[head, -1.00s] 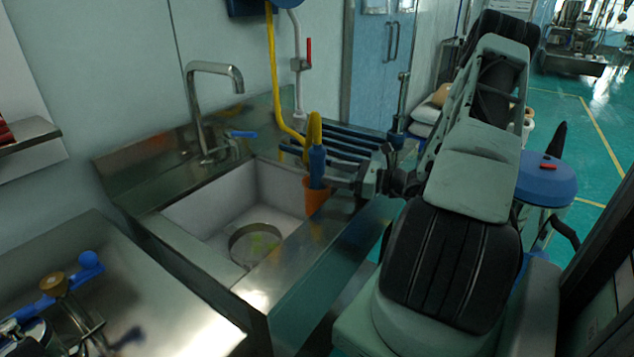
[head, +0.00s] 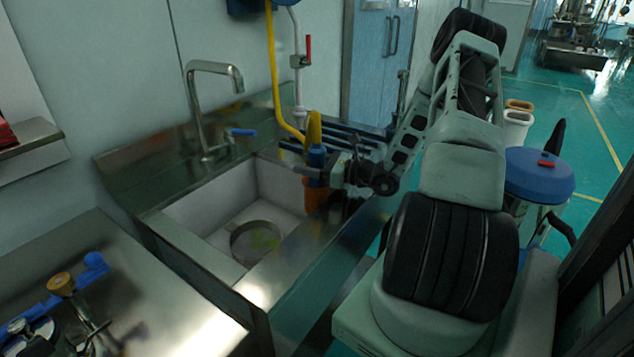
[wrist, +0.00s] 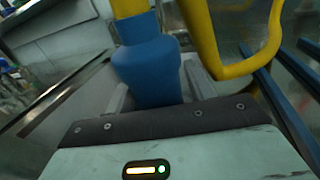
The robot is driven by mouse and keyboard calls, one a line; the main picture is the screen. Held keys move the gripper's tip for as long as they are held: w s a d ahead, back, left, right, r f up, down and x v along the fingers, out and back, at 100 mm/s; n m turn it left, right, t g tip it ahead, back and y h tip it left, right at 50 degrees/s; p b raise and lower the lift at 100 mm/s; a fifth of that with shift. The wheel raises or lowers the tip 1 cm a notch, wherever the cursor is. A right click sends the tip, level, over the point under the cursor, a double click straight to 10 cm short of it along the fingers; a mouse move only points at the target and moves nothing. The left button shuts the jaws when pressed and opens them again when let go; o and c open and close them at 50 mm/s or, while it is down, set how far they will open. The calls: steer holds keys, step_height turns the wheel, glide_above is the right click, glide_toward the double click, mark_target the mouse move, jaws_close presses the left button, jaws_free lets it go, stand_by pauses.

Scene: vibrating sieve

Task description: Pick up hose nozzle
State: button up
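The hose nozzle has a blue body (head: 316,155) and an orange end (head: 315,197), and stands upright at the sink's right rim. A yellow hose (head: 273,70) loops to its top. In the wrist view the blue body (wrist: 147,70) is upright between my grey fingers, and its lower part is hidden by my gripper's housing. My gripper (head: 312,174) reaches in from the right at the nozzle's height, with a finger on each side of it. The frames do not show clearly whether the fingers touch it.
The steel sink (head: 180,235) with a round strainer (head: 256,240) lies left of the nozzle. A tap (head: 195,105) stands behind it. Dark blue rack bars (head: 350,135) are close behind my gripper. A blue-lidded drum (head: 540,172) stands at right.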

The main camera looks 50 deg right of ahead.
mark_target(309, 183)
steer(key=c, duration=0.7)
steer(key=shift+r, duration=0.15)
step_height(309, 183, up, 18)
steer(key=shift+f, duration=0.1)
stand_by(0.4)
